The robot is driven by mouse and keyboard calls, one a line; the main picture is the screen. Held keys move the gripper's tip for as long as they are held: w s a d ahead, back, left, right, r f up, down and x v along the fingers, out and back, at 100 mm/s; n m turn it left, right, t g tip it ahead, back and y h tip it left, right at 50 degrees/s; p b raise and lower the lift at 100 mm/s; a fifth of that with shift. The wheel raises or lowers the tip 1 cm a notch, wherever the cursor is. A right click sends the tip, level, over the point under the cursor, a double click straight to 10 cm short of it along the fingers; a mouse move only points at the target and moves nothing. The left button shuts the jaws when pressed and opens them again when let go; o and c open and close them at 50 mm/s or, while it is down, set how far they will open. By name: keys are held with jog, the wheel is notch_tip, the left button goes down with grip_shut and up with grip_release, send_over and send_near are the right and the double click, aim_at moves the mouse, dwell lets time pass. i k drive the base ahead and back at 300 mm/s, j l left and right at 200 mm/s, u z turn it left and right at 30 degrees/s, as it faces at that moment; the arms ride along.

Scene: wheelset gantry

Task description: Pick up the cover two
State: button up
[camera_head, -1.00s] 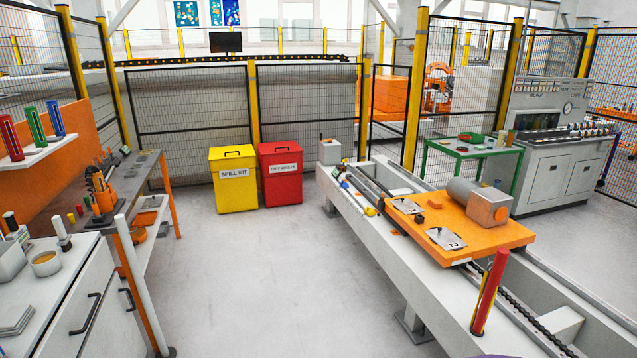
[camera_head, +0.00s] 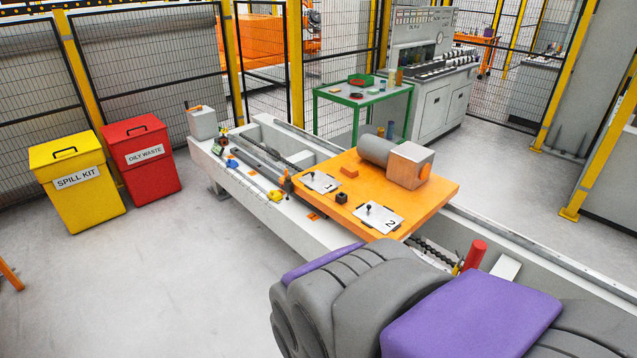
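Cover two is a flat light-grey plate (camera_head: 386,219) marked "2" with a small dark knob on top. It lies on the orange table plate (camera_head: 432,196) near its front edge. A similar plate marked "1", cover one (camera_head: 320,183), lies behind it to the left. A large grey and purple part of my own arm fills the lower right of the view. My gripper's fingers cannot be made out, and nothing is seen touching cover two.
A grey cylinder with a block (camera_head: 395,158) stands on the back of the orange plate. A red post (camera_head: 473,256) stands near the front corner. Yellow (camera_head: 80,185) and red (camera_head: 143,160) bins stand left; the floor before them is clear.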

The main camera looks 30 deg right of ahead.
aim_at(384, 220)
jog(key=i+z, duration=0.15)
jog(key=i, duration=0.3)
jog(key=i+j+z, duration=0.15)
jog(key=i, duration=0.25)
jog(key=i+j+z, duration=0.2)
jog(key=i, duration=0.25)
jog(key=i+j+z, duration=0.15)
jog(key=i, duration=0.25)
jog(key=i+j+z, duration=0.25)
jog(key=z, duration=0.15)
jog(key=i+j+z, duration=0.75)
jog(key=j+z, duration=0.4)
jog(key=i+j, duration=0.05)
